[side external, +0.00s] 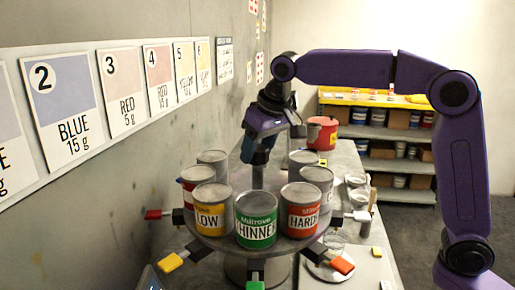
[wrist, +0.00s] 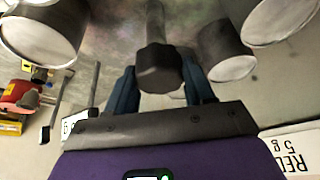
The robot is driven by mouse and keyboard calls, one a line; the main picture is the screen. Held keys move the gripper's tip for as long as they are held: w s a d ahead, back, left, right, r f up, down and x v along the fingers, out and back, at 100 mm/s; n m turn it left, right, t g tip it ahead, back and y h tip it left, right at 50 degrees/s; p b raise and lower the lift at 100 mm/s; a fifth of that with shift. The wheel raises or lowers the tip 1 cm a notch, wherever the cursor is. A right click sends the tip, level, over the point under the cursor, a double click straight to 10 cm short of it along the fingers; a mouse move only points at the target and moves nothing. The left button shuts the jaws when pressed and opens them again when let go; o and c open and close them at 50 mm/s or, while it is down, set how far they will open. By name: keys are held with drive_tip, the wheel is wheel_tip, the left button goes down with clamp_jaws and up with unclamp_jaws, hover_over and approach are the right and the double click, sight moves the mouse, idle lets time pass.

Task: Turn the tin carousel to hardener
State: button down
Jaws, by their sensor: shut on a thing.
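The tin carousel (side external: 222,243) is a round grey turntable bearing several tins. The green THINNER tin (side external: 256,222) faces the side camera at the front. A red-orange tin labelled HARD..., its label cut off by the curve (side external: 302,212), sits just right of it. A yellow tin reading "LOW" (side external: 211,211) sits left. My gripper (side external: 258,158) reaches down over the carousel's middle. In the wrist view its two fingers are shut on the dark faceted knob (wrist: 159,71) atop the central post (side external: 258,177). Grey tins (wrist: 226,52) show around it.
Coloured tabs stick out around the carousel rim, including a green one (side external: 255,275) and an orange one (side external: 341,265). A wall with colour cards (side external: 68,105) stands close on the left. A red container (side external: 322,132) stands behind on the bench, with small dishes (side external: 356,180) at the right.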

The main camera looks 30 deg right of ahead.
drive_tip(key=shift+n, duration=0.3)
drive_tip(key=n+y, duration=0.1)
drive_tip(key=n, duration=0.2)
drive_tip(key=shift+r+n+g+y, duration=0.1)
drive_tip(key=shift+n+g+y, duration=0.3)
drive_tip(key=shift+n, duration=0.6)
drive_tip(key=shift+n+g+y, duration=0.3)
drive_tip(key=shift+n+y, duration=0.1)
drive_tip(key=shift+n, duration=0.6)
drive_tip(key=shift+c, duration=2.2)
unclamp_jaws()
drive_tip(key=v, duration=1.7)
drive_tip(key=shift+r, duration=0.15)
drive_tip(key=shift+d, duration=0.1)
